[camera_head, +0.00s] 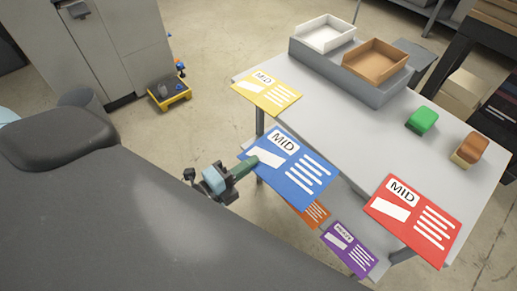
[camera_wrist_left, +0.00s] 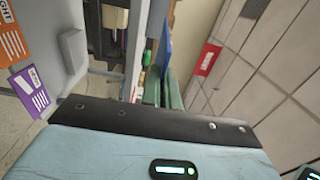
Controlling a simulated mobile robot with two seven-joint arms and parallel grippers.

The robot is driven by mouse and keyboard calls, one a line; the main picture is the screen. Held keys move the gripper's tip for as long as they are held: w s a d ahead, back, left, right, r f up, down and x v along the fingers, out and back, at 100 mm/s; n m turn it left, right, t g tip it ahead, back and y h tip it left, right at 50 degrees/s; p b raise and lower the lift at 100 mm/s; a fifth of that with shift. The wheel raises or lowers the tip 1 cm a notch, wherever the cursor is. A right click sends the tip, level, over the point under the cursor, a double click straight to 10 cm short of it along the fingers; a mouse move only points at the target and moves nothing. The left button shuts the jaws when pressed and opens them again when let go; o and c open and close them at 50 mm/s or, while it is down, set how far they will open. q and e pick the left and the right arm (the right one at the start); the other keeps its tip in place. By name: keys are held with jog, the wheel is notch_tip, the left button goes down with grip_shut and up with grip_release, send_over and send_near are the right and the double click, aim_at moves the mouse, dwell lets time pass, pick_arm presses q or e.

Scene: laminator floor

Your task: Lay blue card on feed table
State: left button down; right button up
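The blue card (camera_head: 289,168), marked "MID" with white lines, is in my left gripper (camera_head: 249,164) at its left edge. It hangs over the near left edge of the grey feed table (camera_head: 345,138); I cannot tell if it touches the top. In the left wrist view the green fingers (camera_wrist_left: 163,92) are shut on the blue card (camera_wrist_left: 166,45), seen nearly edge-on. My right gripper is not in view.
A yellow card (camera_head: 267,92) lies at the table's left corner and a red card (camera_head: 414,219) at its near right. Orange (camera_head: 315,213) and purple (camera_head: 349,249) cards lie lower down. Trays (camera_head: 375,61), a green block (camera_head: 423,120) and a brown block (camera_head: 470,149) stand farther back.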

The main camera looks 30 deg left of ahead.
pick_arm(q)
jog(key=shift+s+r, duration=0.1)
jog(key=shift+r, duration=0.05)
notch_tip(320, 180, up, 7)
jog(key=s+n+t+y, duration=0.1)
jog(key=n+y, duration=0.3)
jog(key=y, duration=0.2)
jog(key=shift+s, duration=0.4)
jog(key=shift+a, duration=0.2)
